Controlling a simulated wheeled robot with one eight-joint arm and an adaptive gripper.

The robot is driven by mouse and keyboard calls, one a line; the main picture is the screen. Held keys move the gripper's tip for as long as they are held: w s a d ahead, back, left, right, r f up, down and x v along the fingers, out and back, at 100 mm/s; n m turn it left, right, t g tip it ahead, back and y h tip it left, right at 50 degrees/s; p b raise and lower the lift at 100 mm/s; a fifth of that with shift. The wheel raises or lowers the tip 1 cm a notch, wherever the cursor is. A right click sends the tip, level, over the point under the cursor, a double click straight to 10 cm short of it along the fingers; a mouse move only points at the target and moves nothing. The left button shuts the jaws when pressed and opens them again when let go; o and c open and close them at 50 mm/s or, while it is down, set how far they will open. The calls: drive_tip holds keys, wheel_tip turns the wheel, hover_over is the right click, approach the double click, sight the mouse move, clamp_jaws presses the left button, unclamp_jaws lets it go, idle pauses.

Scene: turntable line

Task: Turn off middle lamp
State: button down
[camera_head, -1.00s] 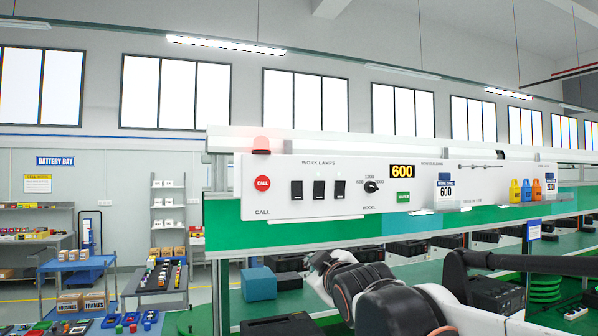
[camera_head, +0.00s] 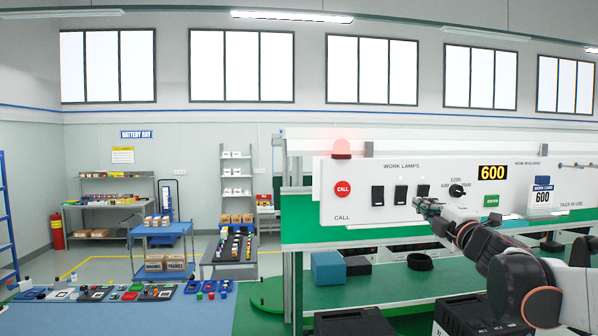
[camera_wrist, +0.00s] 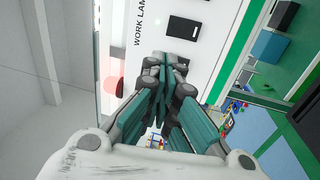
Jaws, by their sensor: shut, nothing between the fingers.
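A white control panel (camera_head: 340,208) carries three black rocker switches in a row under the label WORK LAMPS. They are the left switch (camera_head: 377,196), the middle switch (camera_head: 400,195) and the right switch (camera_head: 423,190). I cannot tell their on or off positions. My gripper (camera_head: 418,202) is shut and empty. In the head view it appears in front of the panel, just below the right switch. In the wrist view my gripper (camera_wrist: 163,62) points at the panel; one black switch (camera_wrist: 183,28) shows clear beyond the fingertips, another is partly covered. Contact is not visible.
A red CALL button (camera_head: 342,188) and glowing red beacon (camera_head: 341,147) are left of the switches. A green bench shelf (camera_head: 400,290) lies below.

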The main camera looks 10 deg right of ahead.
sight(397, 191)
drive_tip(key=shift+d+f, duration=0.45)
drive_tip(key=shift+f, duration=0.4)
drive_tip(key=shift+w, duration=0.1)
drive_tip(key=w+p, duration=0.1)
drive_tip(key=w, duration=0.3)
drive_tip(key=w+r+p, duration=0.1)
drive_tip(key=w, duration=0.4)
drive_tip(key=w+p, duration=0.1)
drive_tip(key=w, duration=0.3)
drive_tip(key=shift+w+a+r, duration=0.25)
drive_tip(key=shift+w+r, duration=0.1)
drive_tip(key=shift+w, duration=0.1)
